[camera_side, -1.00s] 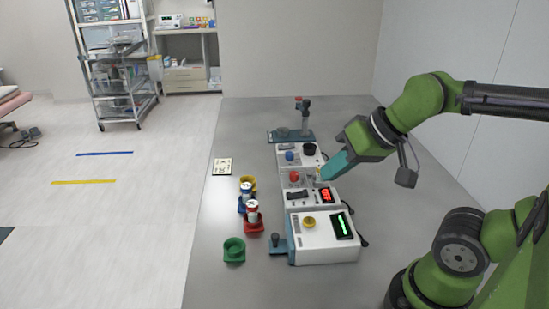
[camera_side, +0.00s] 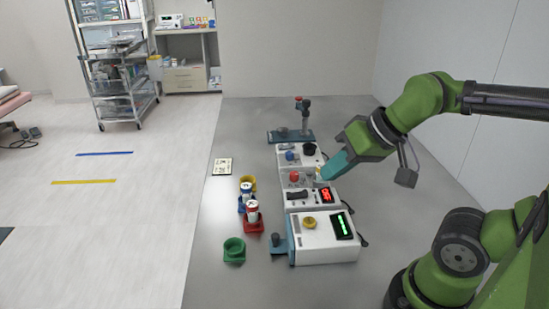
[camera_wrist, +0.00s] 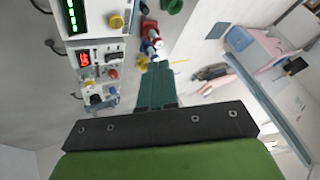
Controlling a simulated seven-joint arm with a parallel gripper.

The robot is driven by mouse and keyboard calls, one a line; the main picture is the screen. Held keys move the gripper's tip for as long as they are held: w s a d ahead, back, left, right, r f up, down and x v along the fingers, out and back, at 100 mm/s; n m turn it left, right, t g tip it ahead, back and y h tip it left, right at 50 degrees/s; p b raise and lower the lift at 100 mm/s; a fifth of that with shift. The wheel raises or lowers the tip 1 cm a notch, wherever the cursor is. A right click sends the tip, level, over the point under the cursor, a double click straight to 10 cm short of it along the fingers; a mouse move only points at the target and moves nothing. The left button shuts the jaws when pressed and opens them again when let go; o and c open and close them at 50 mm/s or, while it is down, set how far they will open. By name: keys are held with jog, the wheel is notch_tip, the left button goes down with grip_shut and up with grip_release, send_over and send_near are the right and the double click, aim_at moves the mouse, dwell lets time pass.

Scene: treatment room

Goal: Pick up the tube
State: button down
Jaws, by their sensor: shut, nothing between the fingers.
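Two short white cylinders with red and dark marks, tube-like, stand on the table in coloured cups. One (camera_side: 247,190) is in the blue cup (camera_side: 241,207), the other (camera_side: 252,208) in the red cup (camera_side: 254,227). I cannot tell which is the task's tube. They also show, small, near the top of the wrist view (camera_wrist: 151,33). My gripper (camera_side: 324,175) is over the row of devices, right of and apart from the cylinders. Its teal fingers (camera_wrist: 157,64) are together and empty.
A white device with a green display (camera_side: 318,238) and one with a red display (camera_side: 312,195) stand near my gripper. A yellow cup (camera_side: 248,183) and an empty green cup (camera_side: 234,251) are on the left. A post on a teal base (camera_side: 290,136) stands behind.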

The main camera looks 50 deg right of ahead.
jog(key=c, duration=1.8)
grip_release()
jog(key=shift+c, duration=0.2)
jog(key=o, duration=1.2)
jog(key=shift+c, duration=0.2)
jog(key=m+g+h, duration=0.2)
jog(key=m+g, duration=0.5)
send_over(321, 165)
notch_tip(321, 165, down, 3)
notch_tip(321, 165, down, 17)
jog(key=shift+r, duration=0.1)
